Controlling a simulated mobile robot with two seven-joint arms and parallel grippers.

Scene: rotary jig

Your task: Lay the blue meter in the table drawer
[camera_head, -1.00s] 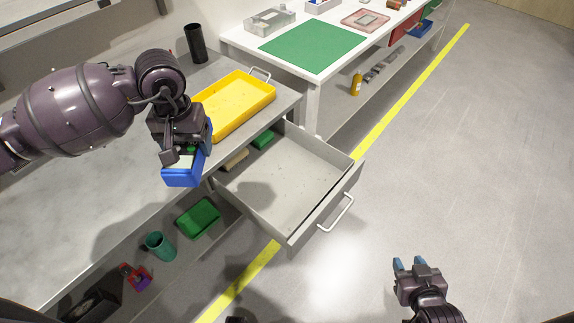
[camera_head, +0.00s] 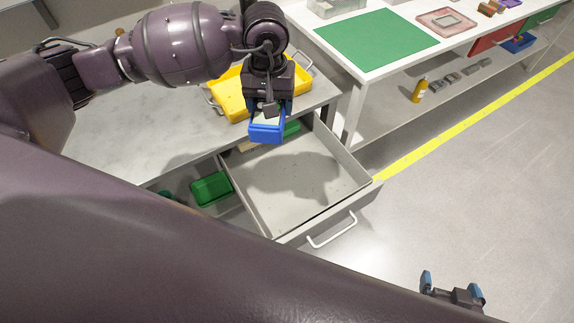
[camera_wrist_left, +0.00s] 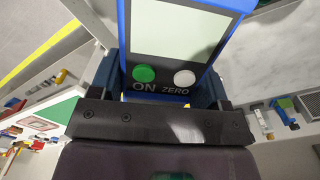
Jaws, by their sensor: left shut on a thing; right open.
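The blue meter (camera_head: 266,130) is in my left gripper (camera_head: 268,112), which is shut on it. In the left wrist view the meter (camera_wrist_left: 185,75) shows a pale screen, a green ON button and a white ZERO button between the fingers. In the head view the meter is above the back part of the open table drawer (camera_head: 300,190), apart from the drawer floor. The drawer is pulled out and its front has a white handle (camera_head: 332,232). My right gripper (camera_head: 452,287) is open and empty, low at the right over the floor.
A yellow tray (camera_head: 229,92) stands on the table behind the meter. A green bin (camera_head: 211,188) sits on the shelf below.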

